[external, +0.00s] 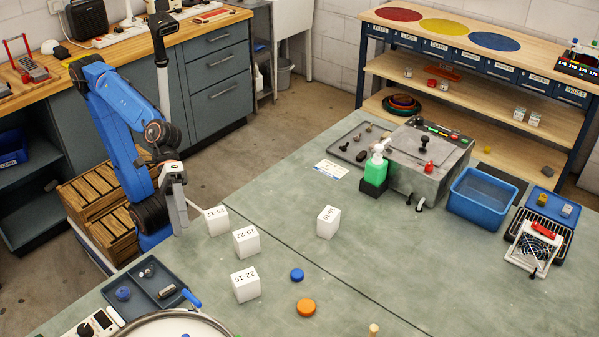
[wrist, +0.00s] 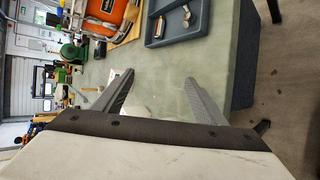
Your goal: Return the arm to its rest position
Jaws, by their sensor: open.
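My blue arm (external: 118,110) stands bent at the left edge of the green bench (external: 330,280). My gripper (external: 182,212) hangs at that edge, just left of the nearest white block (external: 216,220); I cannot tell whether they touch. In the wrist view, my gripper (wrist: 160,77) has its two grey fingers spread apart, with nothing held between the tips. A pale object shows low between the fingers, mostly hidden by the gripper body.
More white blocks (external: 246,241) stand near the gripper. A blue disc (external: 297,275) and an orange disc (external: 306,307) lie on the bench. A grey-blue tray (external: 133,294) sits at the front left. A green bottle (external: 376,170) and blue bin (external: 483,194) stand farther right.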

